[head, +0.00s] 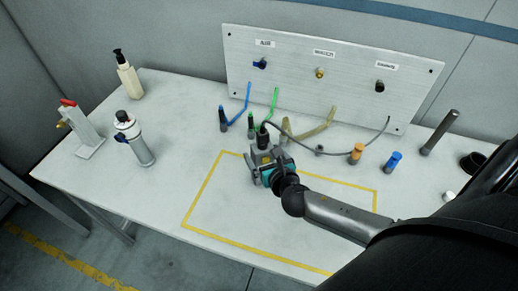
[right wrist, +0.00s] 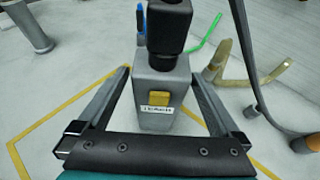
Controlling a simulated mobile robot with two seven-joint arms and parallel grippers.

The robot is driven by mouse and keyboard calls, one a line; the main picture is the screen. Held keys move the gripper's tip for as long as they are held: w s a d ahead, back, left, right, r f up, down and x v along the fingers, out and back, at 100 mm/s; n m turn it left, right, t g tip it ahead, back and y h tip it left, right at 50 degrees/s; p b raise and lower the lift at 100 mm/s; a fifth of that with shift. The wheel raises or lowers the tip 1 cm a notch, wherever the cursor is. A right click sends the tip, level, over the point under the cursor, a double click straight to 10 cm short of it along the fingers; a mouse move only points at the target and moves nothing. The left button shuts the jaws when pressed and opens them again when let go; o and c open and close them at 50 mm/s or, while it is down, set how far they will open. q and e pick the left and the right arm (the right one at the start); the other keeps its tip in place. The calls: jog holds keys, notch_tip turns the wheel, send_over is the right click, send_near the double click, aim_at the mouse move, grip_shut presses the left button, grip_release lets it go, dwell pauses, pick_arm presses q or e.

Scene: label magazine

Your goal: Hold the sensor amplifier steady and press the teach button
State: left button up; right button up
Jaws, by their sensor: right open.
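The sensor amplifier (right wrist: 160,80) is a grey box with a black connector (right wrist: 168,22) on top, from which a dark cable runs. In the right wrist view its near face carries a yellow teach button (right wrist: 159,98) above a small white label. In the head view the amplifier (head: 262,156) stands on the table, partly hidden by my right gripper (head: 257,165). My right gripper is open, with one finger on each side of the amplifier; gaps show beside the box low down, and contact near the fingertips cannot be told. My left gripper is not in view.
A yellow line (head: 203,198) frames a clear table area. An upright panel (head: 300,85) with fittings stands behind. Blue, green and tan tubes, an orange-capped part (head: 356,153) and a blue-capped part (head: 393,161) stand nearby. A bottle (head: 129,78) and a filter-like cylinder (head: 135,140) are at left.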

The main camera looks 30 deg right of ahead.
aim_at(259, 149)
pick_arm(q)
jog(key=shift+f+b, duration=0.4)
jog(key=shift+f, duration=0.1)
pick_arm(e)
jog(key=shift+x, duration=2.2)
jog(key=shift+c, duration=0.4)
jog(key=c, duration=1.5)
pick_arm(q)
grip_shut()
pick_arm(e)
grip_shut()
